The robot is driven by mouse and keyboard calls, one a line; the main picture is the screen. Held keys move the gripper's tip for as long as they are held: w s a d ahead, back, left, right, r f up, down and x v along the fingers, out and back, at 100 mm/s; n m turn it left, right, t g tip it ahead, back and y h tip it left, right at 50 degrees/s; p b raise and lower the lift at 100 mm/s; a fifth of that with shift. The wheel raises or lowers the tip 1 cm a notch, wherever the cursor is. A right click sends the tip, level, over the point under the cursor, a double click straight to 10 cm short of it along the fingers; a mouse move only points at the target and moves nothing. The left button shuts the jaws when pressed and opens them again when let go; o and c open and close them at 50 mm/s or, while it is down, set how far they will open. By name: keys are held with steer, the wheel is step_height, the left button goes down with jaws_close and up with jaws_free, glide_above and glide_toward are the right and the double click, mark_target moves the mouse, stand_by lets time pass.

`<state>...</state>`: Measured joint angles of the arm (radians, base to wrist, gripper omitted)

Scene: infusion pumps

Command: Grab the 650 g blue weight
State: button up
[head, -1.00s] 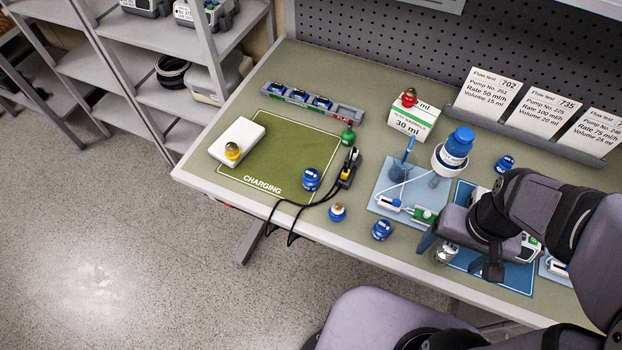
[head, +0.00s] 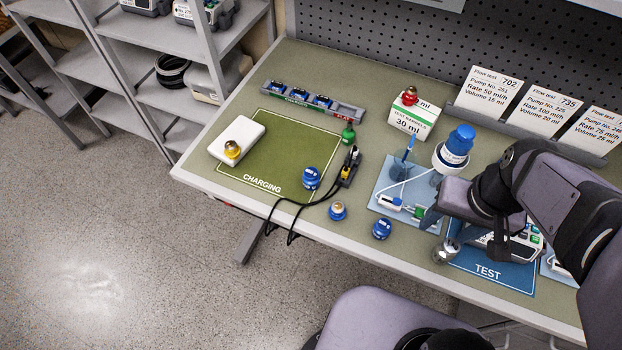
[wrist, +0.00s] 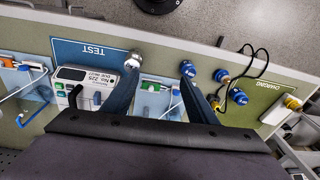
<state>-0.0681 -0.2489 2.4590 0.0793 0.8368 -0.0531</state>
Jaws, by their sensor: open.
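Several blue weights stand on the bench; their gram markings are too small to read. One blue weight (head: 311,178) is on the green charging mat's front right corner. Another blue weight (head: 382,228) stands near the front edge, left of my gripper. My gripper (wrist: 160,66) is open and empty, above the bench by the test mat.
A silver weight (head: 446,250) stands by the blue test mat (head: 488,271). A pump (head: 524,246) is partly hidden by my arm. A blue-capped container (head: 457,145), a white box (head: 413,118) and a black cable (head: 290,211) are nearby. A green weight (head: 348,135) stands by the charging mat.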

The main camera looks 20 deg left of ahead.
steer(key=w+a+n+t+y+b, duration=0.1)
steer(key=w+a+t+y+b, duration=0.1)
steer(key=w+a, duration=0.45)
steer(key=w+a+n+t+y+b, duration=0.2)
steer(key=w+a+t, duration=0.1)
steer(key=a, duration=0.7)
steer(key=m+t+h+b, duration=0.1)
steer(key=t+h+b, duration=0.1)
steer(key=t+b, duration=0.65)
glide_above(309, 179)
steer(key=s, duration=0.1)
steer(key=shift+m+g, duration=0.3)
steer(key=shift+g, duration=0.05)
step_height(309, 179, down, 15)
steer(key=shift+s+d+r, duration=0.1)
steer(key=shift+r, duration=0.05)
steer(key=shift+f, duration=0.5)
steer(key=shift+p+x, duration=0.75)
steer(key=shift+x, duration=2.9)
